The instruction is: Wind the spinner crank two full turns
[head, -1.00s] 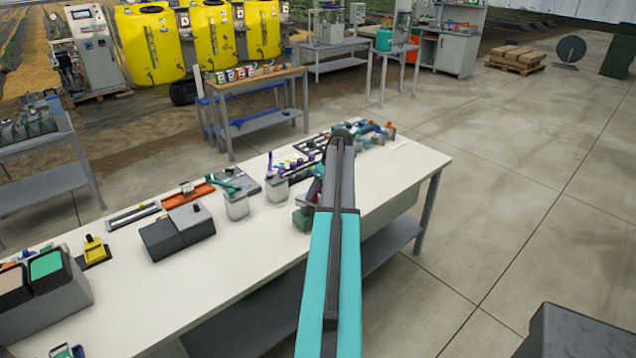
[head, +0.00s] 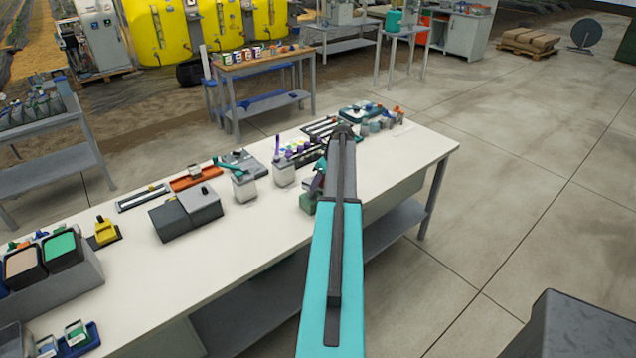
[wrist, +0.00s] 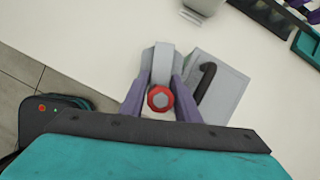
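The red hexagonal knob (wrist: 160,98), with a light grey bar (wrist: 162,66) behind it, appears to be the spinner crank. In the wrist view, the purple fingers of my gripper (wrist: 162,82) stand on either side of the bar and knob, very close. I cannot tell whether they press on it. A grey box (wrist: 228,88) with a black curved handle (wrist: 206,80) is just to the right.
The white bench (head: 265,240) carries a grey two-part box (head: 185,213), two pale jars with lids (head: 244,187) (head: 284,174) and a yellow device (head: 105,231). Trays (head: 55,270) fill its left end. Open concrete floor (head: 500,200) lies to the right.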

